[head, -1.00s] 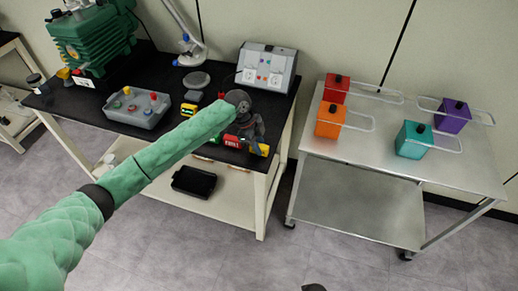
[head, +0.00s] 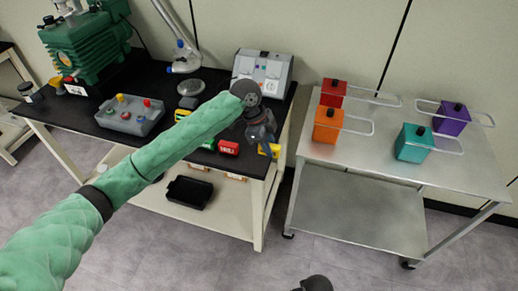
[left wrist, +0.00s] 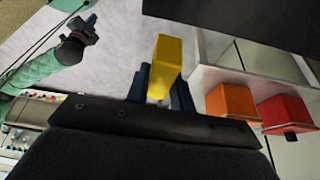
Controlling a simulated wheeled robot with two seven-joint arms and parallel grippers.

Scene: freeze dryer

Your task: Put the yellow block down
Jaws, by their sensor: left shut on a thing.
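My left gripper (head: 264,136) is shut on the yellow block (head: 270,150). It holds the block near the right end of the black-topped table (head: 92,125) in the head view, close to the gap before the metal cart (head: 440,172). The left wrist view shows the yellow block (left wrist: 168,66) between the dark fingers (left wrist: 160,88). Whether the block touches a surface is unclear. In the left wrist view, another green arm with a dark gripper (left wrist: 76,40), my right one, shows at upper left; its jaws are too small to read.
The cart carries a red block (head: 333,92), an orange block (head: 326,125), a teal block (head: 413,143) and a purple block (head: 452,119), with wire handles around them. Its front middle is bare. A grey button box (head: 130,115) and a red item (head: 229,147) are on the black table.

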